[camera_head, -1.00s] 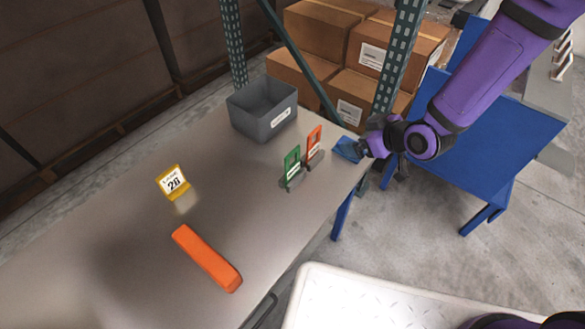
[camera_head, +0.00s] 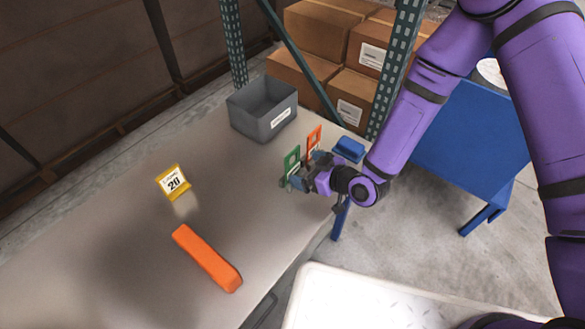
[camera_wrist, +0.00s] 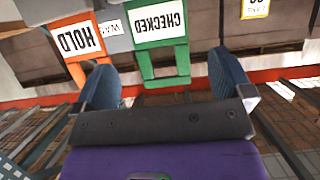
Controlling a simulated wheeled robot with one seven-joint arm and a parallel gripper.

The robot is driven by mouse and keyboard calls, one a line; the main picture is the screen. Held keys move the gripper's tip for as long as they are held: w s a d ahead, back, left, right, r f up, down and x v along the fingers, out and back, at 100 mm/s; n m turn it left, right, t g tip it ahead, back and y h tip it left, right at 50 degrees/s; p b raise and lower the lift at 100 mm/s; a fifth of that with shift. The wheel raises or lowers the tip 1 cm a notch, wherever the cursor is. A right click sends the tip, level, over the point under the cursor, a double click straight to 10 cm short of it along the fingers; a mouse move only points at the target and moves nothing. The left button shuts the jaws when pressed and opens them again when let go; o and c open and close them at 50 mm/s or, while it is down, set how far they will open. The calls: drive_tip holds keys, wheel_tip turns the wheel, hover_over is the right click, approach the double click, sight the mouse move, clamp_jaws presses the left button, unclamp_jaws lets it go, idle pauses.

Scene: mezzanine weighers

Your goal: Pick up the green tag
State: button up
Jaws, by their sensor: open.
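The green tag (camera_head: 291,160) stands upright on the table near its right edge. In the wrist view the green tag (camera_wrist: 158,40) reads CHECKED and shows ahead of my gripper, between the two fingers. My gripper (camera_head: 299,177) is at the tag's right side in the head view, and its fingers hide the tag's lower part. In the wrist view my gripper (camera_wrist: 165,78) has its fingers spread apart. I cannot tell whether a finger touches the tag.
An orange tag (camera_head: 313,138), reading HOLD in the wrist view (camera_wrist: 76,40), stands close beside the green one. A blue object (camera_head: 348,149) lies behind my gripper. A grey bin (camera_head: 250,120), yellow sign (camera_head: 173,182) and orange bar (camera_head: 207,259) are on the table (camera_head: 110,240).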

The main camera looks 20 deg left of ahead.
sight(294, 165)
drive_tip(key=shift+x, duration=2.85)
drive_tip(key=shift+r, duration=0.1)
drive_tip(key=shift+c, duration=0.5)
drive_tip(key=c, duration=0.9)
